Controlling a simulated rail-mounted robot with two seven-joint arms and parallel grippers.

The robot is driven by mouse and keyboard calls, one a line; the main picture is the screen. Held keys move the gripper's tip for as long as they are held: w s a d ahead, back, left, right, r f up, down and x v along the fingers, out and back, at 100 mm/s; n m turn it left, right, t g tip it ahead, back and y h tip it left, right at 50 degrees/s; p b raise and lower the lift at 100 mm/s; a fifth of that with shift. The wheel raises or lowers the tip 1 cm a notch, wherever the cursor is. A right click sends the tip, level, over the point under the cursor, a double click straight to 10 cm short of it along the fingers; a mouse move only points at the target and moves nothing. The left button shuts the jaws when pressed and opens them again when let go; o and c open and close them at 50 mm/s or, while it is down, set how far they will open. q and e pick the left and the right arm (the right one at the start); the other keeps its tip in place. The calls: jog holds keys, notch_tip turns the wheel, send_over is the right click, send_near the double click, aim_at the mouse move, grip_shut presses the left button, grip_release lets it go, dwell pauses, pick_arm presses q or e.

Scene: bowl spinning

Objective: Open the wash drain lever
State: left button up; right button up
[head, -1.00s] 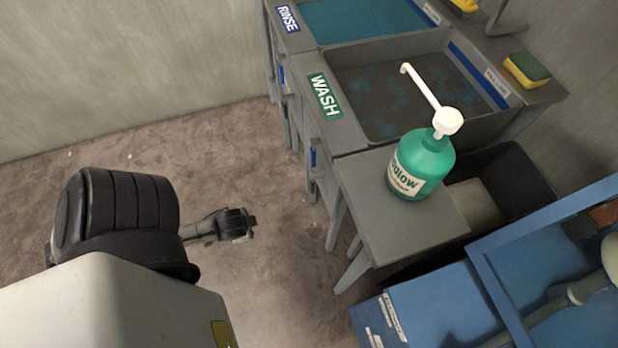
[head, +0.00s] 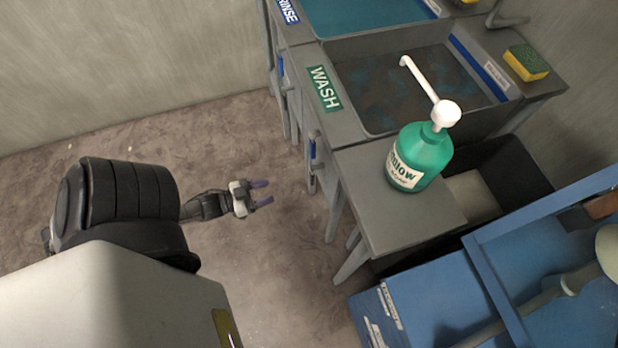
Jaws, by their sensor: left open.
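The wash sink (head: 410,90) has a green WASH label (head: 324,89) on its front rim. A blue handle, which looks like the wash drain lever (head: 312,151), sits on the front side of the sink unit below that label. My left gripper (head: 266,192) is over the floor, to the left of and lower in the picture than the lever, apart from it. Its two purplish fingers are spread, point right and hold nothing. My right gripper is not in view.
A green soap pump bottle (head: 419,158) stands on the grey side shelf (head: 390,215). A second blue handle (head: 280,66) is on the rinse section. A blue cart (head: 420,300) stands at lower right. The floor around the gripper is clear.

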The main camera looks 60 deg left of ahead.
aim_at(310, 179)
pick_arm(q)
jog(key=shift+h, duration=0.4)
jog(key=w+b, duration=0.1)
jog(key=w, duration=0.3)
jog(key=w+d+b, duration=0.1)
jog(key=w+b, duration=0.1)
jog(key=w, duration=0.2)
jog(key=w+d+r+b, duration=0.1)
jog(key=w, duration=0.3)
jog(key=shift+w+d+b, duration=0.15)
jog(key=shift+w+b, duration=0.05)
jog(key=shift+b, duration=0.2)
jog(key=shift+w, duration=0.6)
jog(key=shift+c, duration=0.4)
jog(key=c, duration=0.3)
grip_shut()
